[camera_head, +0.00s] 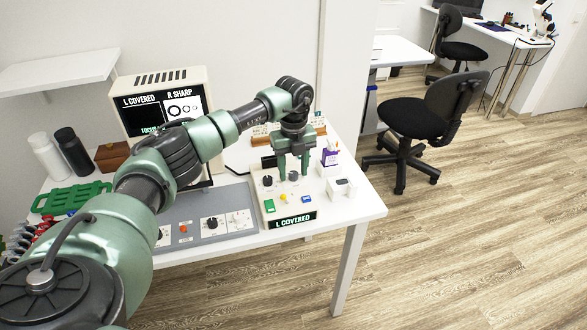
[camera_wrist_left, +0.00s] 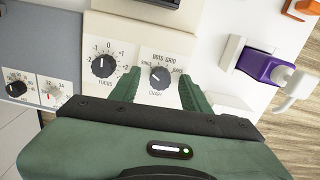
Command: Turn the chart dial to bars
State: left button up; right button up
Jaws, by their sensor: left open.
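The chart dial (camera_wrist_left: 160,77) is a dark round knob on the cream console (camera_head: 284,209), marked CHART, with DOTS, GRID and BARS lettered around its upper side. Its white pointer mark appears to point up and left, away from BARS; the lettering there is hard to read. It also shows in the head view (camera_head: 293,176). My left gripper (camera_head: 293,170) is open above the console, its green fingers on either side of the chart dial; whether they touch it I cannot tell. The screen (camera_head: 160,105) reads L COVERED and R SHARP and shows rings. My right gripper is out of view.
The focus dial (camera_wrist_left: 103,65) sits just left of the chart dial. A grey panel (camera_head: 207,209) with more knobs lies left of the console. A purple and white dispenser-like object (camera_wrist_left: 262,67) stands close on the right. A white box (camera_head: 341,188) is at the table's right side.

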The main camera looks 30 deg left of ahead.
pick_arm(q)
jog(key=shift+f, duration=0.1)
jog(key=shift+c, duration=0.4)
grip_shut()
